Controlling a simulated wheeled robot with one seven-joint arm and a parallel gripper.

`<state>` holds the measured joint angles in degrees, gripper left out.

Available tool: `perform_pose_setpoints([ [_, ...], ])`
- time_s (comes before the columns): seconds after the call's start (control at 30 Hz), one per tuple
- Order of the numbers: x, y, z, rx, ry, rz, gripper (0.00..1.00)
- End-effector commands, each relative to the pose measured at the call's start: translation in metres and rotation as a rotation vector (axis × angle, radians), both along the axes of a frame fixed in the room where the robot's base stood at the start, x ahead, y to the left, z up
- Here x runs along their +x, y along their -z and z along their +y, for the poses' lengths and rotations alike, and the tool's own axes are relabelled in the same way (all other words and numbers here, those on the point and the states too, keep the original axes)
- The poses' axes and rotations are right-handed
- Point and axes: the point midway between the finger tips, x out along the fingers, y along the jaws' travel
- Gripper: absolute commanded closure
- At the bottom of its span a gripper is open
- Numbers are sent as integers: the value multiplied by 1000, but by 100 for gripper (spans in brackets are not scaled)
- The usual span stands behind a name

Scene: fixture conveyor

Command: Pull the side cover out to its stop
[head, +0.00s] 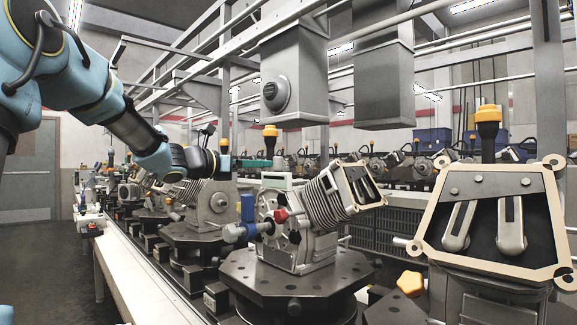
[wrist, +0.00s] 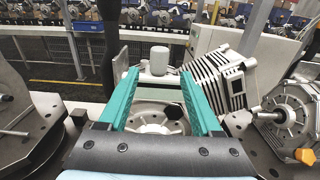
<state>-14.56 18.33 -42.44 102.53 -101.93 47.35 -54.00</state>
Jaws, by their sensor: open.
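My gripper (wrist: 158,74) shows in the wrist view with two teal fingers spread wide apart and nothing held between them. Below and between the fingers is a round silver engine casing (wrist: 146,117) with a dark knob (wrist: 172,112) near the right finger; I cannot tell for sure whether this is the side cover. A finned cylinder (wrist: 215,82) of the engine stands just right of the right finger. In the head view my arm reaches in from the upper left, and its wrist is over a grey engine (head: 208,205).
A large open-framed housing (head: 430,225) stands at right. A pale rail (head: 150,290) edges the conveyor; open floor (head: 45,265) lies left.

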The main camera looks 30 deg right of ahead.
Motion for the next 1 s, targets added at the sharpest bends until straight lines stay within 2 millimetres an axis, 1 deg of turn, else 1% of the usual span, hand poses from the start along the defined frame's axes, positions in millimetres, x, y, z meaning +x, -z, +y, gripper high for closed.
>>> perform_pose_setpoints([
  [0.17,4,-3,-12,-13,1,8,34],
  [0.27,7,-3,-27,-13,3,10,34],
  [0.5,20,-4,-71,-12,3,8,34],
  [0.6,24,-4,-86,-11,2,8,34],
  [0.7,27,-4,-96,-11,1,6,34],
  [0.8,30,-2,-101,-9,-1,7,34],
  [1.0,31,-2,-104,-9,-1,6,34],
])
